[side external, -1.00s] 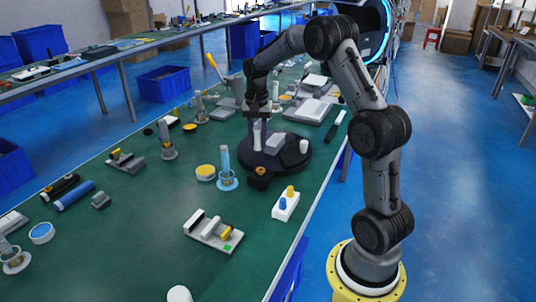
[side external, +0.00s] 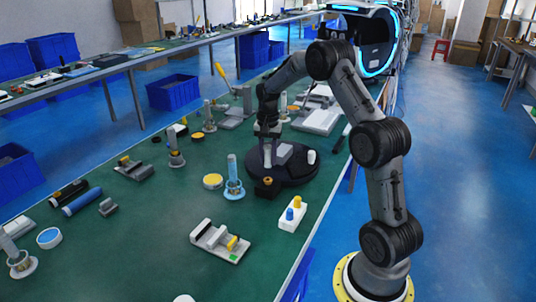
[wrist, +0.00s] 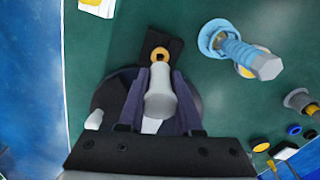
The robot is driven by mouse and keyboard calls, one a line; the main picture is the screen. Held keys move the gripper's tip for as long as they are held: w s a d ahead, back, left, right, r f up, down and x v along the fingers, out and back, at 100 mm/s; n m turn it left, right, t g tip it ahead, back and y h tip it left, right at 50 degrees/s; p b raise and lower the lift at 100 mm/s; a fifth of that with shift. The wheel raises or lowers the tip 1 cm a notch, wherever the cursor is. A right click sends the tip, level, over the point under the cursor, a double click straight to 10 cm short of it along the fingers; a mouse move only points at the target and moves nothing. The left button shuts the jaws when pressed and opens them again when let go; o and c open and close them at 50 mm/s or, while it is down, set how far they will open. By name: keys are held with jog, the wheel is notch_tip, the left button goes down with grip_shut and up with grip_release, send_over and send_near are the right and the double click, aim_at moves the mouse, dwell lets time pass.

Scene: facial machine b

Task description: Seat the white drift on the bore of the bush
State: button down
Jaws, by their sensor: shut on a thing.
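My gripper (wrist: 160,80) is shut on the white drift (wrist: 159,100), a pale, tapered peg between its two fingers. In the side view my gripper (side external: 268,140) holds the drift (side external: 267,157) roughly upright above the round black base. The bush (wrist: 160,53) is an orange-brass ring in a black block, just beyond the drift's narrow end in the wrist view. In the side view the bush (side external: 267,181) sits at the base's front edge, lower than the drift and nearer the camera. The drift appears apart from the bush; its lower end is hard to make out.
The round black base (side external: 300,173) carries a grey block (side external: 284,152) and a short white cylinder (side external: 311,157). A blue post on a ringed foot (side external: 233,180) stands to the left. A white block with blue and yellow knobs (side external: 292,214) lies in front.

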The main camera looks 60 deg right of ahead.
jog(key=shift+f, duration=2.5)
jog(key=shift+f, duration=0.3)
jog(key=c, duration=0.5)
grip_release()
